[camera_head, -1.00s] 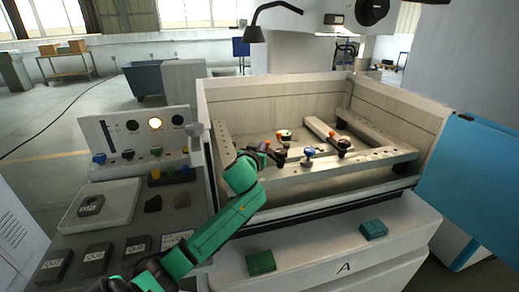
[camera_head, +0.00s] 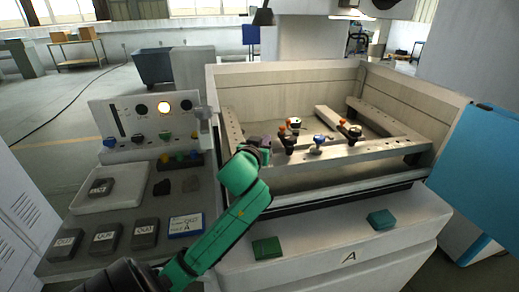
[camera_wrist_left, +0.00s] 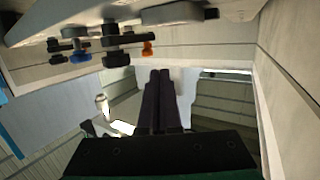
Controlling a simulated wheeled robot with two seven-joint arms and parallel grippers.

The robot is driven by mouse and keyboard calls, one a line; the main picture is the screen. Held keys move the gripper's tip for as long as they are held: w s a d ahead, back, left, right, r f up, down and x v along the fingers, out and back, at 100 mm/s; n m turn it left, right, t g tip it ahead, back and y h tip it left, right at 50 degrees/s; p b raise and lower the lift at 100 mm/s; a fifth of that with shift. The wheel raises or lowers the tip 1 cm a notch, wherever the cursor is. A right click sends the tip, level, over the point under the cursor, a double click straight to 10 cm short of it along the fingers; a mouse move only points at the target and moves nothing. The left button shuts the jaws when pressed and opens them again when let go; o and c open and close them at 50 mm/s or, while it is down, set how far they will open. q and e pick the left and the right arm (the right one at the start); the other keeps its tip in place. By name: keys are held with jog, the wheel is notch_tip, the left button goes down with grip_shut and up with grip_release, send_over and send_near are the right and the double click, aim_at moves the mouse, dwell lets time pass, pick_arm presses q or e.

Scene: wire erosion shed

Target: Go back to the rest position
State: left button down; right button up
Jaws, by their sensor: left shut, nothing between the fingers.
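My left arm (camera_head: 232,222) is green and black and reaches from the lower left over the front wall of the machine tank (camera_head: 285,80). My left gripper (camera_head: 261,142) is dark and sits above the left part of the clamping frame (camera_head: 375,151), left of the clamps. Its fingers in the left wrist view (camera_wrist_left: 160,98) lie side by side, shut and empty. Clamps with an orange knob (camera_wrist_left: 147,48) and a blue knob (camera_wrist_left: 80,57) show there, apart from the fingers. My right gripper is not in view.
A control panel (camera_head: 125,118) with a lit yellow lamp stands left of the tank. Below it lie a white tray (camera_head: 75,205) and several grey blocks (camera_head: 145,232). A green block (camera_head: 267,248) and a teal block (camera_head: 381,219) lie on the front ledge. A blue panel (camera_head: 480,165) stands at right.

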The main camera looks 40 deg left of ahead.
pick_arm(q)
jog(key=v, duration=0.6)
jog(key=s+d+f+m+g+h, duration=0.1)
jog(key=s+d+f+g+h, duration=0.1)
jog(key=f, duration=0.5)
jog(key=s+d+f+m+g+h, duration=0.1)
jog(key=s+d+f+g, duration=0.15)
jog(key=f, duration=0.45)
jog(key=s+d+f+m+g+h, duration=0.2)
jog(key=s+d+f+g, duration=0.1)
jog(key=s+d+f, duration=0.4)
jog(key=s+d+f+m+g+h, duration=0.25)
jog(key=s+d+f+g, duration=0.2)
jog(key=f, duration=0.45)
notch_tip(320, 180, down, 21)
jog(key=s, duration=0.3)
jog(key=s+a+f, duration=0.1)
jog(key=s+f, duration=0.6)
jog(key=s, duration=0.1)
jog(key=s+a+f+g, duration=0.1)
jog(key=s+a+f, duration=0.1)
jog(key=s+f, duration=0.6)
jog(key=shift+s+a+m+g+y+b, duration=0.25)
jog(key=shift+s+m+g+y+b, duration=0.1)
jog(key=shift+y, duration=0.1)
